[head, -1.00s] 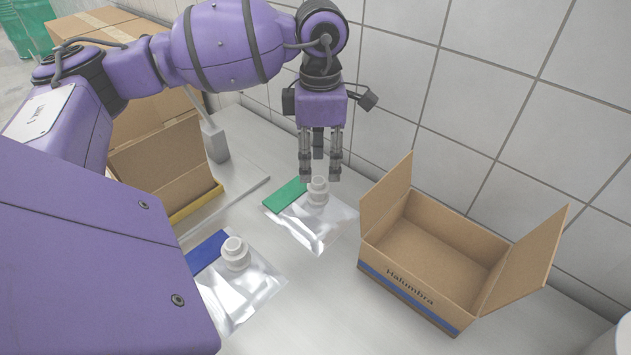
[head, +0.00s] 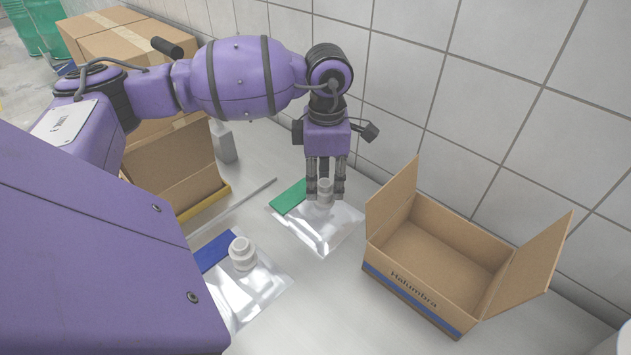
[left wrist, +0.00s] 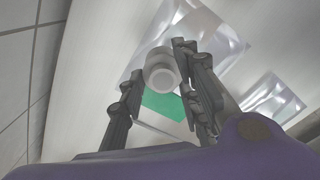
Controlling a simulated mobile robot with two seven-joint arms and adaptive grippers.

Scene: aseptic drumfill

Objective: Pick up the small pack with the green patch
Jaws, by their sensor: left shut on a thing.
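The small clear pack with the green patch (head: 328,234) lies on the light table, with a white ringed cap standing up from it. My left gripper (head: 325,194) comes down from above and is shut on that cap, a finger on each side. In the left wrist view the cap sits between the fingertips of the left gripper (left wrist: 156,76), with the green patch (left wrist: 163,104) beside it. The pack looks flat on the table. A similar pack with a blue patch (head: 258,283) lies nearer and to the left. My right gripper is not in view.
An open, empty carton marked Halumbra (head: 421,297) stands right of the pack, flaps spread. Another open carton (head: 178,166) stands at the left behind a thin strip. A tiled wall (head: 450,90) rises close behind my left gripper.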

